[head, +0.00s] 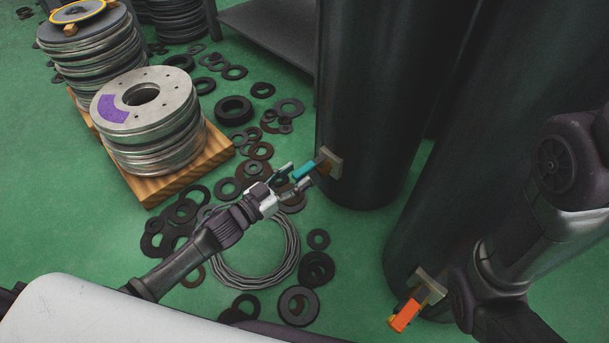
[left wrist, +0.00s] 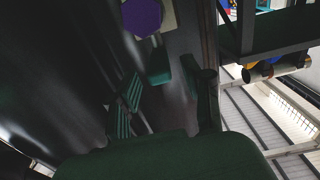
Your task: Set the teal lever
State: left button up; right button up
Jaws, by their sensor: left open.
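The teal lever (head: 304,170) sticks out from a beige plate (head: 333,162) low on the left dark cylinder (head: 365,90). My left gripper (head: 299,178) is open, with its fingertips close around the lever's free end. In the left wrist view, the teal lever (left wrist: 158,66) shows between the spread fingers of my left gripper (left wrist: 168,92). I cannot tell whether either finger touches it. A purple hexagonal piece (left wrist: 141,16) lies just beyond the lever. My right arm shows at the right of the head view, but its gripper does not.
An orange lever (head: 403,315) sits on the right dark cylinder (head: 450,190), near my right arm. A stack of metal flanges (head: 150,120) stands on a wooden pallet (head: 213,152). Dark rings and a coil of cable (head: 290,262) lie on the green floor below my left arm.

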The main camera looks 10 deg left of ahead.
aim_at(314, 162)
pick_arm(q)
jog(key=shift+b+x, duration=0.65)
jog(key=shift+x, duration=1.25)
grip_shut()
